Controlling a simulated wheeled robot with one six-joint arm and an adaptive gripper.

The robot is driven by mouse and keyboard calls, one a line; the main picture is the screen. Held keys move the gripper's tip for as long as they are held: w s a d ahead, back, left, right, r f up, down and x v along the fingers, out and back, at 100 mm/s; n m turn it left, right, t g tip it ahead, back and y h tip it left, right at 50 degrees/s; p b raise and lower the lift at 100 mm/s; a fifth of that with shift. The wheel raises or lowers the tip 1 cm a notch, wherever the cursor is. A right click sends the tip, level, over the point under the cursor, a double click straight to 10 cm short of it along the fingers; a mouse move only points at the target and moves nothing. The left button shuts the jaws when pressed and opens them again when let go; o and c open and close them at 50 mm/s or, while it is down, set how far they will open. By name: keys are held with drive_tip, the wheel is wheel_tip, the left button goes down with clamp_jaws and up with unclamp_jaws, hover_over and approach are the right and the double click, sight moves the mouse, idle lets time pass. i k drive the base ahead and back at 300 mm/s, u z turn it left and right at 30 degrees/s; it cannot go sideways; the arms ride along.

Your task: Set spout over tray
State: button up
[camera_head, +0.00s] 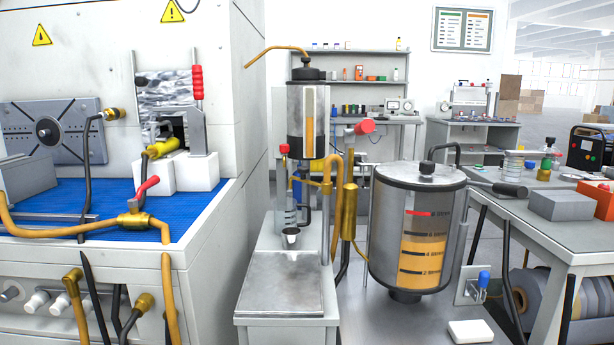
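A thin curved brass-coloured spout (277,50) rises from the black cap (306,73) of a cylindrical vessel (308,120) and bends to the left, its tip beside the white cabinet wall. I cannot tell from this view whether the spout's tip lines up over the tray. My gripper is not in view.
A large metal tank (418,210) with orange level marks stands right of the tray. A white cabinet with a blue mat (110,190) fills the left. A cluttered workbench (540,215) is at right.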

sight(327, 189)
drive_tip(key=z, duration=0.3)
drive_tip(key=k, duration=0.35)
drive_tip(key=u, duration=1.35)
drive_tip(key=i, duration=0.95)
drive_tip(key=z, duration=0.5)
